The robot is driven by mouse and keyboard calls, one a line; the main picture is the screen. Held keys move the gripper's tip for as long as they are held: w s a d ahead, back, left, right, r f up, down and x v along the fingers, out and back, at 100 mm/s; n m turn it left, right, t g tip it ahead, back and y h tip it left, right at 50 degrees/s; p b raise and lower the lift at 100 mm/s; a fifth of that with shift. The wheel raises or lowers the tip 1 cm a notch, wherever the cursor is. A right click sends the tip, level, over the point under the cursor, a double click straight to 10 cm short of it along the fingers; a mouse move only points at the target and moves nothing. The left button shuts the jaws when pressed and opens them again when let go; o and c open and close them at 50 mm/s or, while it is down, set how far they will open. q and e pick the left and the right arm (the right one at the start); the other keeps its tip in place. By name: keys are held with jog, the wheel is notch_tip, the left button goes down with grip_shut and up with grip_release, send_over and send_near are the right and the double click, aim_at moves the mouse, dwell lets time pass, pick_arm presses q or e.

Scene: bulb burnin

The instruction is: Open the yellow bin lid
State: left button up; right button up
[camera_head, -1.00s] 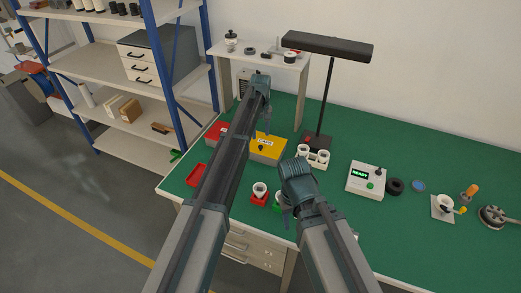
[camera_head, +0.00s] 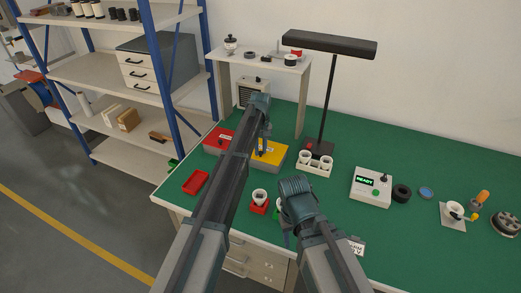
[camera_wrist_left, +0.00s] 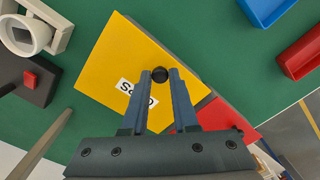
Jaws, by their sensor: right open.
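The yellow bin lid (camera_head: 270,150) lies flat on its grey bin in the head view, left of the lamp base. In the left wrist view the yellow lid (camera_wrist_left: 122,62) fills the middle, with a white label and a round black knob (camera_wrist_left: 160,74) near one edge. My left gripper (camera_head: 261,151) points down at the lid from above. Its fingertips (camera_wrist_left: 160,72) stand on both sides of the knob, close against it. My right gripper (camera_head: 286,238) is open, low over the front of the bench, and its fingers are partly hidden by the wrist.
A red-lidded bin (camera_head: 216,142) adjoins the yellow one. A red tray (camera_head: 196,182) and a white socket on a red base (camera_head: 259,202) stand in front. The lamp (camera_head: 323,130) and small shelf (camera_head: 260,58) rise behind. A tester (camera_head: 371,187) stands right.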

pick_arm(q)
grip_shut()
dwell(1.1)
